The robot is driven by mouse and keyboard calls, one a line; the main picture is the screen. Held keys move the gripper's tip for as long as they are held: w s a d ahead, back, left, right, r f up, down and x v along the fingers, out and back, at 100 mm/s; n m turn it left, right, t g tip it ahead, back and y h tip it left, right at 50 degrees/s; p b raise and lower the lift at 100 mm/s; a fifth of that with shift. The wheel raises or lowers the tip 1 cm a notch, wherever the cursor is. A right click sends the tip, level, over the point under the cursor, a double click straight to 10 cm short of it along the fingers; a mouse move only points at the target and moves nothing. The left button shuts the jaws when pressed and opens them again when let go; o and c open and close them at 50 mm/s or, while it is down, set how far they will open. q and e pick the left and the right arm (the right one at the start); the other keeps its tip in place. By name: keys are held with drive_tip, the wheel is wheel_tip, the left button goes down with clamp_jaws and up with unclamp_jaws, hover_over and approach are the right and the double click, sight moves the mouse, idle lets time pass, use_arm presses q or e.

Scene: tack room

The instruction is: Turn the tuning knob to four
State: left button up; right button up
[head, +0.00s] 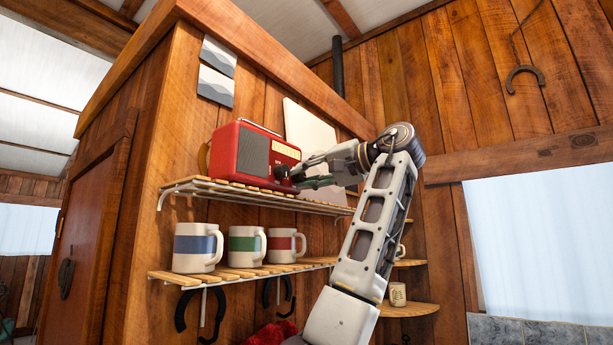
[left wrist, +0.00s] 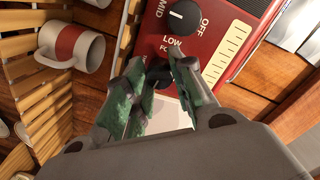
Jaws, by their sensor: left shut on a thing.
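A red radio (head: 228,140) stands on the upper slatted shelf, its front with a grey speaker grille facing me. My left gripper (head: 291,174) reaches its lower right front in the head view. In the left wrist view the green-padded fingers of my left gripper (left wrist: 160,76) are closed around a dark tuning knob (left wrist: 158,74), mostly hidden between them. Beside it is a black knob (left wrist: 183,17) with a white mark, near the words OFF, LOW and MID. A label beginning "FO" shows by the gripped knob; the rest is covered. I cannot read the gripped knob's setting.
The upper shelf (head: 240,191) carries the radio. The lower shelf (head: 236,273) holds mugs with blue (head: 197,247), green (head: 246,245) and red (head: 285,244) bands. A pale panel (head: 305,128) is behind the radio.

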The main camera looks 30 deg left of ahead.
use_arm(q)
drive_tip(key=m, duration=0.4)
drive_tip(key=shift+m+g, duration=0.3)
drive_tip(key=m+b, duration=0.1)
drive_tip(key=m, duration=0.2)
drive_tip(key=shift+w+f+m, duration=0.1)
drive_tip(key=shift+m, duration=0.3)
drive_tip(key=m+b, duration=0.1)
drive_tip(key=m, duration=0.2)
drive_tip(key=shift+m+g+y, duration=0.3)
drive_tip(key=shift+m, duration=0.1)
drive_tip(key=m+b, duration=0.1)
drive_tip(key=m, duration=0.2)
drive_tip(key=shift+f+m, duration=0.1)
drive_tip(key=shift+m, duration=0.3)
drive_tip(key=m+b, duration=0.2)
drive_tip(key=m, duration=0.2)
drive_tip(key=shift+f, duration=0.1)
drive_tip(key=m+b, duration=0.1)
drive_tip(key=m, duration=0.3)
drive_tip(key=shift+y+b, duration=0.4)
drive_tip(key=m+b, duration=0.2)
drive_tip(key=m, duration=0.2)
drive_tip(key=shift+m+t+b, duration=0.5)
drive_tip(key=shift+m+b, duration=0.1)
drive_tip(key=shift+m, duration=0.4)
